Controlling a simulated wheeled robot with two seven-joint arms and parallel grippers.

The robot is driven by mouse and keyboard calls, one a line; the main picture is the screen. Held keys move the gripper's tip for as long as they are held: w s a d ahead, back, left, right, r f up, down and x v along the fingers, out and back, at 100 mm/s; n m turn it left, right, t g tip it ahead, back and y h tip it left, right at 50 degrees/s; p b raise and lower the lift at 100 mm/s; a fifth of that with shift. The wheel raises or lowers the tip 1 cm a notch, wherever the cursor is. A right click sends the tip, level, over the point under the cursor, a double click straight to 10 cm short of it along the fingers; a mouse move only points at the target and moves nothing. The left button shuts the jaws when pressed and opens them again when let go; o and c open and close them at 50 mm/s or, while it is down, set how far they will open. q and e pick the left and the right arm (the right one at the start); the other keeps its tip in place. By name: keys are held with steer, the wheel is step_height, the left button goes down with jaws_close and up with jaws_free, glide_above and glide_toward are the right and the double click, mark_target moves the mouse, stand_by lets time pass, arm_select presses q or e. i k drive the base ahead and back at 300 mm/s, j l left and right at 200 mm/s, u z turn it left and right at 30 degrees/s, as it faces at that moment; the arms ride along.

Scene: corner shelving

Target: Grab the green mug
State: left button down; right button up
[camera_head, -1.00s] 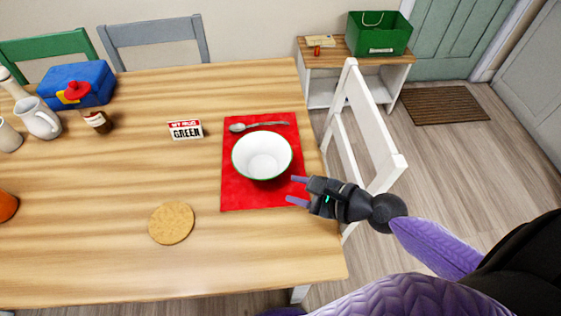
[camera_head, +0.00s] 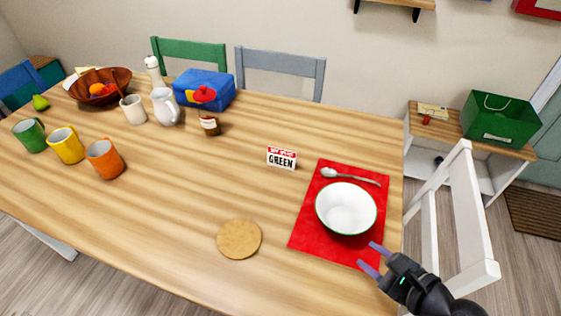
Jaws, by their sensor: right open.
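The green mug (camera_head: 30,135) stands upright at the far left of the wooden table, left of a yellow mug (camera_head: 66,145) and an orange mug (camera_head: 105,159). My right gripper (camera_head: 372,258) is open and empty at the lower right, by the near right corner of the red placemat (camera_head: 311,229) and close to the white bowl (camera_head: 346,208). It is far from the green mug, across the table. My left gripper is not in view.
A cork coaster (camera_head: 239,239) lies near the front edge. A white chair (camera_head: 470,220) is at right.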

mark_target(33, 136)
steer(key=u, duration=1.55)
